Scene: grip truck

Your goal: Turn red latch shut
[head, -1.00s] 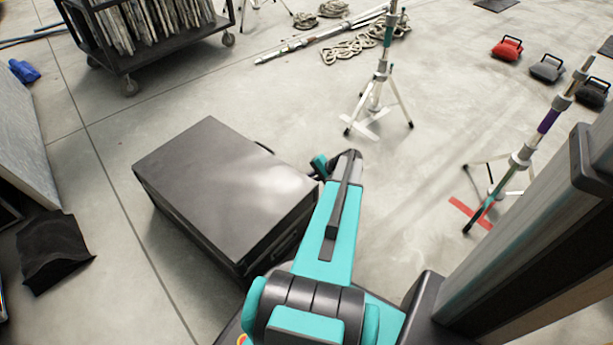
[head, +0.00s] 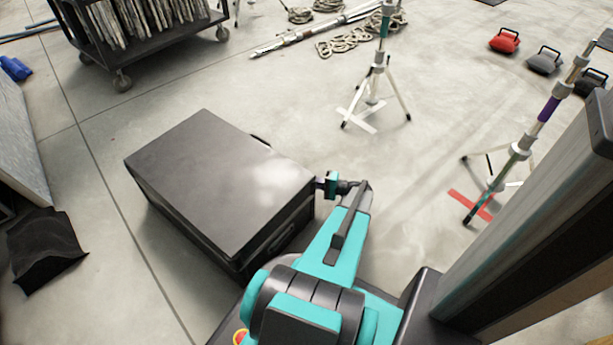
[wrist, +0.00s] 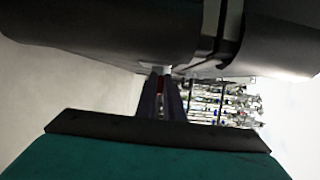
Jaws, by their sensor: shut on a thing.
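A dark case (head: 215,185) sits on the concrete floor, left of my arm. My gripper (head: 320,184) is at the case's right side, near its corner. In the wrist view, the dark case body (wrist: 100,30) fills the top. In the head view the latch is hidden.
A black cart (head: 135,45) stands at the back left. A light stand (head: 375,85) stands beyond my gripper, and another (head: 510,165) is at the right. Sandbags (head: 545,60) lie at the far right. Floor between the case and the stands is clear.

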